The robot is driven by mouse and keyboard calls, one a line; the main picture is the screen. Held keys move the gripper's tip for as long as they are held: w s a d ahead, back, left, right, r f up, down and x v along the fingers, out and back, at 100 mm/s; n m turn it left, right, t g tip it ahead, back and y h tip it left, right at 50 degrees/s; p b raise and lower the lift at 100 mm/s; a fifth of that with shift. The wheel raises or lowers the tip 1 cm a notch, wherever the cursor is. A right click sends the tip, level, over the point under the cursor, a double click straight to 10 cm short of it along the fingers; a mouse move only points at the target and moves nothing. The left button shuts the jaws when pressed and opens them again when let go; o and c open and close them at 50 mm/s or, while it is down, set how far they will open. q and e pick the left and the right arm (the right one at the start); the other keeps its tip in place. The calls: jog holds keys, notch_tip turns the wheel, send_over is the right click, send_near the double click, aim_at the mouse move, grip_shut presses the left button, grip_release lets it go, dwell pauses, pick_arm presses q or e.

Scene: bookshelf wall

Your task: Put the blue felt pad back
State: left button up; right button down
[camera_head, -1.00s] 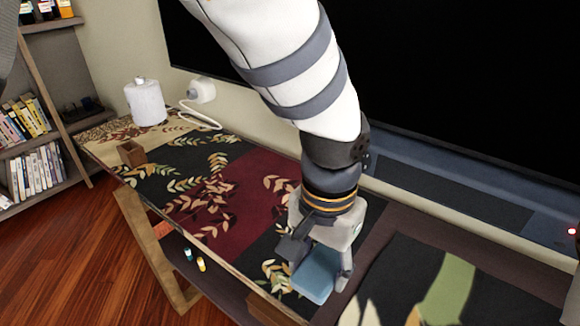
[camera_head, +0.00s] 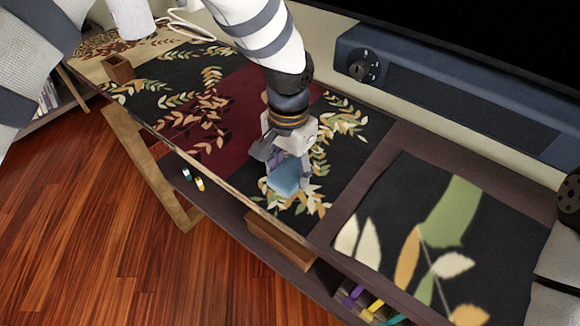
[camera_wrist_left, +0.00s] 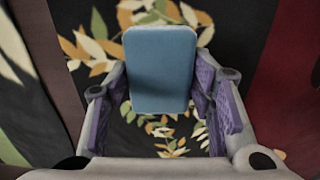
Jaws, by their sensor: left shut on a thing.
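The blue felt pad (camera_head: 284,179) is held in my left gripper (camera_head: 290,172) above the black leaf-patterned part of the table runner (camera_head: 300,212). In the left wrist view the pad (camera_wrist_left: 160,68) is a flat light-blue rounded rectangle between the two purple-lined fingers of the left gripper (camera_wrist_left: 163,100). It shows a leaf-patterned dark surface behind it. I cannot tell how high the pad is above the runner. My right gripper is not in view; only part of my arm shows at the right edge.
A dark mat with large leaves (camera_head: 385,215) lies to the right. A blue-grey device (camera_head: 440,95) stands along the wall. A small wooden box (camera_head: 118,68) is at the far left. Small bottles (camera_head: 200,185) and coloured items (camera_head: 376,308) are on the lower shelf.

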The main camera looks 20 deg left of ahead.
aim_at(289, 172)
pick_arm(q)
jog(key=shift+f, duration=0.15)
jog(key=o, duration=1.1)
notch_tip(289, 172, up, 12)
jog(key=p, duration=0.1)
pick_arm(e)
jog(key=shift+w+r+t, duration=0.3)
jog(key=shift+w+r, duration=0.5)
